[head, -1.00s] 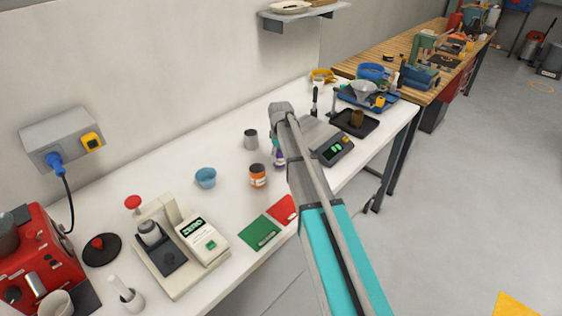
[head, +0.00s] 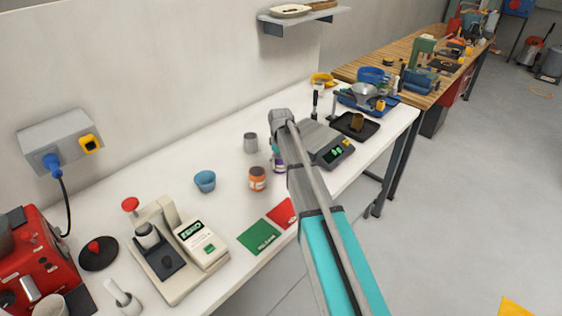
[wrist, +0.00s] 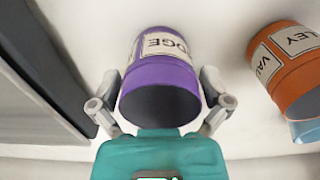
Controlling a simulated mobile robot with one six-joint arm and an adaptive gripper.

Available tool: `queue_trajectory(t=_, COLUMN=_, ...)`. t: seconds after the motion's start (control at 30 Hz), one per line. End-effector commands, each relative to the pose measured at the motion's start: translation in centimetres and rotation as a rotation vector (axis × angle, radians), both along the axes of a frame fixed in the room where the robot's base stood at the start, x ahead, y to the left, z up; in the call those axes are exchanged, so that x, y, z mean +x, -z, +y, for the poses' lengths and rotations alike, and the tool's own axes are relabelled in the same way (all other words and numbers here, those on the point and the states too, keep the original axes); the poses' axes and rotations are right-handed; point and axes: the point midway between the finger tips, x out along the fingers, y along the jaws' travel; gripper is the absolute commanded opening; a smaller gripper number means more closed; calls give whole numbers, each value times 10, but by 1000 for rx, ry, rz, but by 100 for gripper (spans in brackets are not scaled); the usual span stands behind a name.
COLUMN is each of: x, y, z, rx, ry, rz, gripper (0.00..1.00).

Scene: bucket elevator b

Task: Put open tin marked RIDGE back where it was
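The tin marked RIDGE (wrist: 160,75) is purple, with a cream label that shows the letters DGE and a dark open mouth turned toward the wrist camera. In the head view the RIDGE tin (head: 278,162) stands on the white bench, partly hidden by my arm. My gripper (wrist: 160,85) has one finger on each side of the tin. The fingers are spread, and a narrow gap seems to show beside the tin, so contact is not clear. In the head view my arm hides most of the gripper.
An orange VALLEY tin (head: 257,179) stands close by, also in the wrist view (wrist: 290,65). A scale (head: 330,148) is right of my arm. Green (head: 258,237) and red cards lie in front.

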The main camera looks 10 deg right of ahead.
Motion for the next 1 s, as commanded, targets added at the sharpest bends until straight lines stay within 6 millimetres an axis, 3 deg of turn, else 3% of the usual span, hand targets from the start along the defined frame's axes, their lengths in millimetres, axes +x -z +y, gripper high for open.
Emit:
queue_trajectory(t=0.47, x=0, y=-4, z=0, rx=0, ry=0, rz=0, gripper=100)
queue_trajectory(t=1.0, x=0, y=-44, z=1, rx=0, ry=-1, rz=0, gripper=100)
